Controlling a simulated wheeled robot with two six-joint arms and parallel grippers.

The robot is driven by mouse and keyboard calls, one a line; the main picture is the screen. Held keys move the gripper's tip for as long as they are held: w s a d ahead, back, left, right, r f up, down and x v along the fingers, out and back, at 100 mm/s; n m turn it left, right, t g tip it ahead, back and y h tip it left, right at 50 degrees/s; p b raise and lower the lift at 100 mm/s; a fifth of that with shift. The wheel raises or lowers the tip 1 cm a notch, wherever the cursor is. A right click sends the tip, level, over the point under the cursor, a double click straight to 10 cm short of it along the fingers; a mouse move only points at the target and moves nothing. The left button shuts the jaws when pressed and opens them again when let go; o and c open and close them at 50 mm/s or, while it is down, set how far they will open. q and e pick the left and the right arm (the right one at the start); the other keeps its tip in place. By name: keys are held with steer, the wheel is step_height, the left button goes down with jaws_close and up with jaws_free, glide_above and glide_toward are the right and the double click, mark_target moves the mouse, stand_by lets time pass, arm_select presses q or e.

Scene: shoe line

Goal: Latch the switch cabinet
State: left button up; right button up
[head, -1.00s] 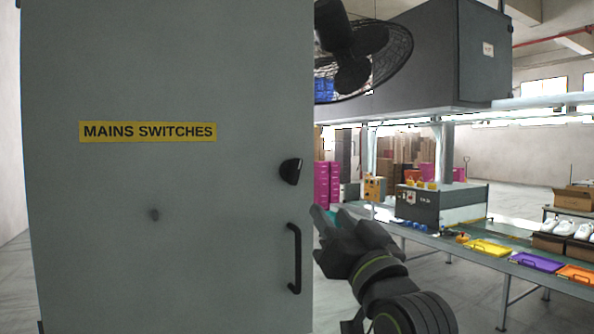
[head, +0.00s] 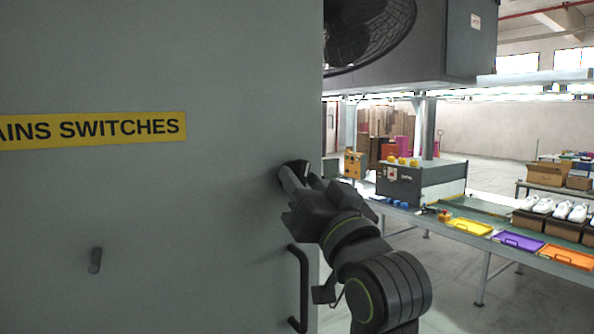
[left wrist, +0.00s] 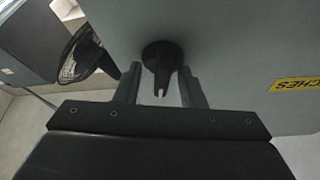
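The grey switch cabinet (head: 200,220) fills the left of the head view, its front bearing a yellow "MAINS SWITCHES" label (head: 95,131). The black turn latch (head: 299,165) sits near the right edge of this front, partly hidden by my left gripper (head: 291,178). In the left wrist view the black latch (left wrist: 161,54) has its narrow grip between the two fingers of my left gripper (left wrist: 160,72). The fingers are open, one on each side, with gaps to the grip. A black pull handle (head: 303,290) is below the latch. My right gripper is out of view.
A small dark peg (head: 95,260) stands out from the cabinet front at lower left. A caged fan (head: 370,35) is at top right of the cabinet. A conveyor line (head: 450,225) with colored trays and shoes runs behind on the right. Grey floor lies between.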

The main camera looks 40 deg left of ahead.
arm_select(q)
steer(key=shift+d+r, duration=0.1)
steer(key=shift+r, duration=0.15)
steer(key=shift+s, duration=0.1)
steer(key=shift+c, duration=0.5)
steer(key=c, duration=0.6)
steer(key=shift+o, duration=0.2)
steer(key=shift+f+n+g+y+b, duration=0.2)
steer(key=shift+n+g+y+b, duration=0.1)
steer(key=shift+n+b, duration=0.25)
steer(key=shift+n+g+y+b, duration=0.3)
steer(key=shift+n+g+b, duration=0.2)
steer(key=shift+n+b, duration=0.8)
steer(key=shift+n, duration=0.35)
steer(key=shift+r+g, duration=0.15)
steer(key=shift+g, duration=0.25)
